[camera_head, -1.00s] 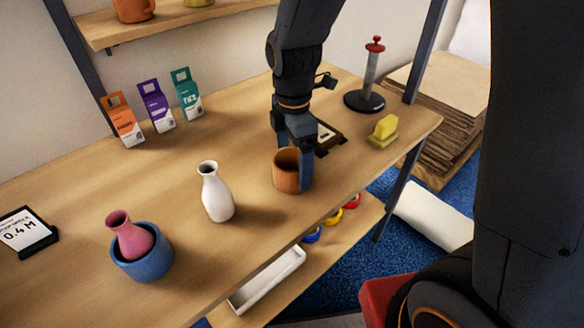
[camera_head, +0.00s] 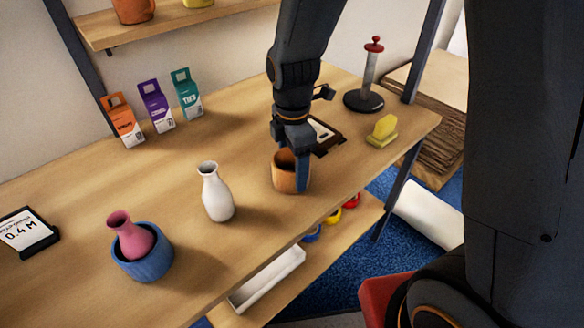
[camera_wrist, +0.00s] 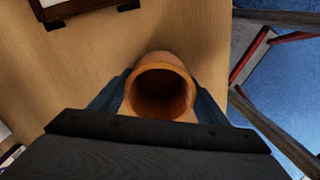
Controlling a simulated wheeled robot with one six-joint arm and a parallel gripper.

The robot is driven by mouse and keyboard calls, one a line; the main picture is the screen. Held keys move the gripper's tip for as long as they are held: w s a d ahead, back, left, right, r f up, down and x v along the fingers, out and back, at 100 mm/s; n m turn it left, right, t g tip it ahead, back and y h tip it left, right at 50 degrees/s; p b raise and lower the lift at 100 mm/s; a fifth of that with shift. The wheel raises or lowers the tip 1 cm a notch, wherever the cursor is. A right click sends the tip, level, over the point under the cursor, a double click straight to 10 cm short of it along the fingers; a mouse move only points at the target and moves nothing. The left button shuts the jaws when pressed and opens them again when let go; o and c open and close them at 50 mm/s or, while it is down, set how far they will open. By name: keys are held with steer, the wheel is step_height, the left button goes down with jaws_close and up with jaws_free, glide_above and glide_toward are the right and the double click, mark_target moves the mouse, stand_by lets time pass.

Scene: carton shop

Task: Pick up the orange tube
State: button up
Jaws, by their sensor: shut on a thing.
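The orange tube (camera_head: 284,177) is a short, hollow, orange-brown cylinder near the front edge of the table, upright in the head view. In the wrist view its open round mouth (camera_wrist: 163,92) faces the camera, dark inside. My gripper (camera_head: 292,160) comes down over it from above, with one finger visible on the tube's near right side. In the wrist view my gripper (camera_wrist: 160,108) has a finger on each side of the tube and is shut on it. The tube's base appears to be on the tabletop; I cannot tell if there is a gap.
A white vase (camera_head: 216,193) stands left of the tube, with a pink vase (camera_head: 132,238) in a blue bowl (camera_head: 147,264) farther left. A dark framed card (camera_head: 325,136), yellow block (camera_head: 383,130) and red-topped post (camera_head: 370,80) stand behind to the right. Small cartons line the back.

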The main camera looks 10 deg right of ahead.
step_height(320, 180, up, 10)
steer(key=b, duration=0.1)
step_height(320, 180, up, 11)
steer(key=n+p, duration=0.5)
steer(key=n, duration=0.7)
glide_above(208, 165)
steer(key=s, duration=0.1)
steer(key=shift+d+f+b, duration=0.15)
steer(key=shift+f+b, duration=5.85)
steer(key=shift+f, duration=4.25)
steer(key=o, duration=1.1)
steer(key=shift+f, duration=0.1)
steer(key=shift+r+p, duration=4.35)
steer(key=shift+r, duration=0.8)
